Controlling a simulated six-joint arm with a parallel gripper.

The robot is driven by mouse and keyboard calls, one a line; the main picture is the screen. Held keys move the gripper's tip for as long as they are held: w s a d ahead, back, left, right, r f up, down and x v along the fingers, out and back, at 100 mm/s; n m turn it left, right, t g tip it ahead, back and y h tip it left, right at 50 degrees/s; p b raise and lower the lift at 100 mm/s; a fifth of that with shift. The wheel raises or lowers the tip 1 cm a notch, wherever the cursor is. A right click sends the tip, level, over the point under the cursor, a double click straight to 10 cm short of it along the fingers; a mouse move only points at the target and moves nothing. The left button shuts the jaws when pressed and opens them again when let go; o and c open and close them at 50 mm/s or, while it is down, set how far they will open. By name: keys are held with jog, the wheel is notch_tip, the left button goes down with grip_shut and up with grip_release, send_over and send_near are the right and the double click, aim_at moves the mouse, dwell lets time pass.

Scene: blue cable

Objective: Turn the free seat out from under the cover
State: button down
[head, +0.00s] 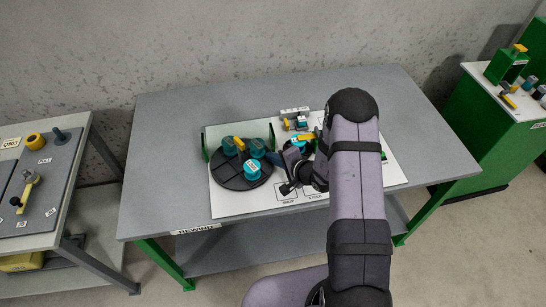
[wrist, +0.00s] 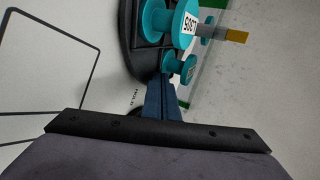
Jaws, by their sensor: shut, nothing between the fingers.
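A dark round turntable (head: 232,178) lies on the white board, carrying teal spools (head: 252,169). A clear upright panel with green ends (head: 208,138), perhaps the cover, stands at its back; I cannot make out the free seat. My gripper (head: 272,158) is shut and empty at the turntable's right side. In the wrist view, its blue fingertips (wrist: 161,80) are close to the dark turntable edge (wrist: 133,50) and a small teal spool (wrist: 181,66); contact cannot be told. A larger labelled teal spool (wrist: 157,20) and a yellow-tipped grey piece (wrist: 236,36) are beyond.
The white board (head: 232,207) has printed boxes at its front. Small yellow, blue and dark parts (head: 298,124) stand at the back, partly behind my arm. A side table (head: 40,180) stands left and a green cabinet (head: 500,110) right. The grey tabletop's left side is clear.

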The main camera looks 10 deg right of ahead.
jog(key=w+b, duration=0.1)
jog(key=w+n+y+b, duration=0.1)
jog(key=b, duration=0.1)
jog(key=shift+d+f+n+g, duration=0.2)
jog(key=shift+f+n+g, duration=0.1)
jog(key=shift+g, duration=0.1)
jog(key=shift+w+b, duration=0.15)
jog(key=shift+b, duration=0.6)
jog(key=shift+w+r+b, duration=0.3)
jog(key=shift+w+b, duration=0.05)
jog(key=shift+b, duration=0.05)
jog(key=shift+s, duration=0.1)
